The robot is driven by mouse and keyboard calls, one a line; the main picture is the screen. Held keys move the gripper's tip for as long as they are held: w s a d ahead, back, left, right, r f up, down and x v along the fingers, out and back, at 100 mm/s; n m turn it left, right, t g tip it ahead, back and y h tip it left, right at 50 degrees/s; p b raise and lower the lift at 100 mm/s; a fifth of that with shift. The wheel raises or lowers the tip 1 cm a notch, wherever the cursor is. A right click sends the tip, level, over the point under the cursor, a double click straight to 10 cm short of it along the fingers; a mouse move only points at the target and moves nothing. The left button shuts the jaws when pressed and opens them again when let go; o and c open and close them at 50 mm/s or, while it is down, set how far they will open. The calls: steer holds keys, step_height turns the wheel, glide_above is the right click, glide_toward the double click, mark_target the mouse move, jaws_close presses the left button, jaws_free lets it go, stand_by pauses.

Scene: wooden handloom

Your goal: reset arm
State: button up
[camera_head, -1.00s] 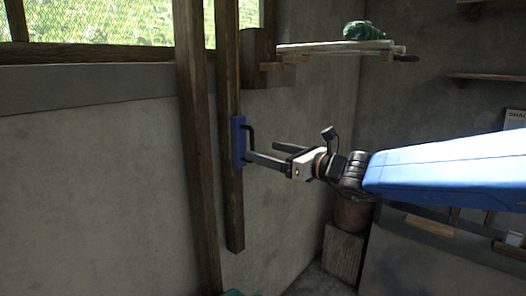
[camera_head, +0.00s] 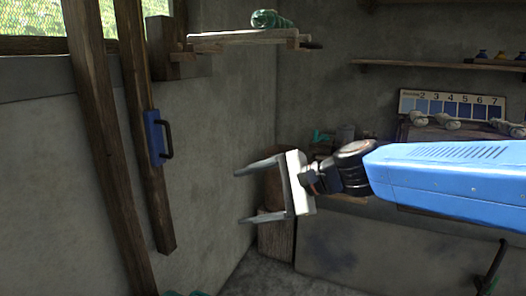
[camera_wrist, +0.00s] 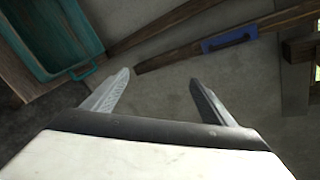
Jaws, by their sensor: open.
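My gripper (camera_head: 240,196) is open and empty, with its two fingers spread and pointing left in the head view. It is right of the blue handle plate (camera_head: 155,138) with its dark handle, which is fixed to a hanging wooden beam (camera_head: 148,190). There is a clear gap between the fingers and the handle. In the wrist view my gripper (camera_wrist: 160,85) shows both fingers apart with bare grey surface between them. The blue handle plate (camera_wrist: 228,40) lies beyond the fingertips there, on the beam.
A second wooden post (camera_head: 95,130) stands left of the beam. A shelf (camera_head: 245,37) with a green roll is above my gripper. A wooden block (camera_head: 277,235) stands behind it. A teal tray (camera_wrist: 50,35) shows in the wrist view. A numbered blue chart (camera_head: 450,104) is at right.

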steer(key=s+d+f+n+h, duration=0.3)
steer(key=s+d+f+h, duration=0.1)
steer(key=d, duration=0.7)
steer(key=s+d+f+n+h, duration=0.4)
steer(key=s+d+f, duration=0.2)
steer(key=d, duration=0.4)
steer(key=s+d+f+n+h, duration=0.4)
steer(key=s+d+f, duration=0.2)
steer(key=d, duration=0.5)
steer(key=shift+d+f, duration=0.35)
steer(key=shift+f, duration=0.2)
steer(key=shift+s, duration=0.1)
